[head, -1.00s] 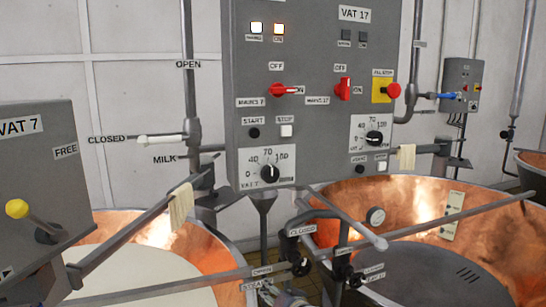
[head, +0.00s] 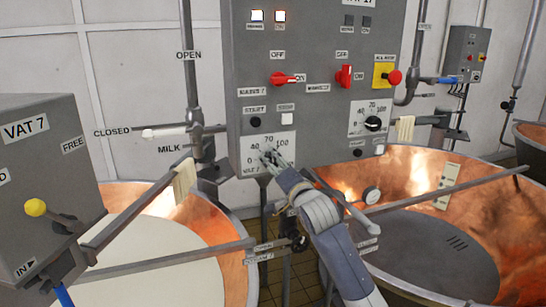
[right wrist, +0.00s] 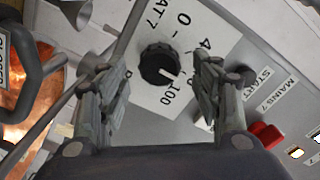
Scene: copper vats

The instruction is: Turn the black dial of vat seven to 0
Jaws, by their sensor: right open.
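The black dial of vat seven (right wrist: 158,62) sits on a white scale plate (head: 282,145) low on the grey panel. In the right wrist view its white mark points towards the 100 end, away from the 0. In the right wrist view the right gripper (right wrist: 160,76) is open, with one finger on each side of the dial and gaps to both. I cannot tell whether the fingertips reach past its face. My left gripper is out of view.
A similar vat 17 dial (head: 372,124) is to the right. Red switches (head: 284,79) and a red stop button (head: 394,77) are above. A white button (head: 287,118) is just above the plate. Copper vats (head: 420,175) and metal bars lie below.

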